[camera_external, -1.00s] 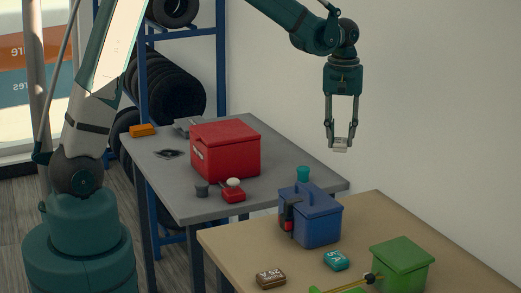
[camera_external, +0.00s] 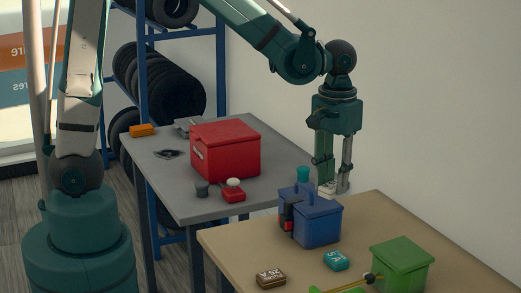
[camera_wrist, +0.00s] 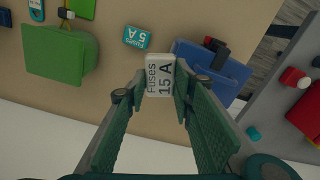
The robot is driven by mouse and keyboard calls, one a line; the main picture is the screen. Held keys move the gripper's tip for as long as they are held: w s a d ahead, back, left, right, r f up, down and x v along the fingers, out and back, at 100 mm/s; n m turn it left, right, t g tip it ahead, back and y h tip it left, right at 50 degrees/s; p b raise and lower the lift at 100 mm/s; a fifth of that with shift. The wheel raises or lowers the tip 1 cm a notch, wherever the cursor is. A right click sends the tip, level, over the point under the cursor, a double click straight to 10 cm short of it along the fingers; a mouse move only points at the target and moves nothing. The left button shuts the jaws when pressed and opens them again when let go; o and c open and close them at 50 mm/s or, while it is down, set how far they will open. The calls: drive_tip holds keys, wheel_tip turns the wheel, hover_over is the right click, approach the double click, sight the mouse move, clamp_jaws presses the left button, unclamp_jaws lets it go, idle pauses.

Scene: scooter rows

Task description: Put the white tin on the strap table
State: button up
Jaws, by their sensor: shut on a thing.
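The white tin (camera_wrist: 160,75), labelled "Fuses 15 A", sits between my fingertips in the wrist view. My gripper (camera_external: 333,187) is shut on it and holds it in the air. In the external view, a small pale part of the tin (camera_external: 326,189) shows at the fingertips, just behind and above the blue box. A tan table (camera_external: 225,243) stands in front and bears a yellow strap-like item (camera_external: 338,287) by the green box. A grey table (camera_external: 195,207) stands farther left. The pictures do not make clear which is called the strap table.
On the tan table are the blue box (camera_external: 318,223), green box (camera_external: 402,265), teal tin (camera_external: 336,261) and brown tin (camera_external: 270,278). The grey table bears a red box (camera_external: 225,150) and several small items.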

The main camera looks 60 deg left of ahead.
drive_tip(key=s+d+f+m, duration=0.1)
drive_tip(key=s+d+m, duration=0.2)
drive_tip(key=s+d, duration=0.55)
hover_over(307, 278)
drive_tip(key=shift+f, duration=2.55)
drive_tip(key=shift+f+b, duration=0.35)
drive_tip(key=shift+f, duration=2.55)
drive_tip(key=shift+f+b, duration=0.3)
drive_tip(key=shift+f, duration=1.8)
drive_tip(key=shift+f, duration=0.2)
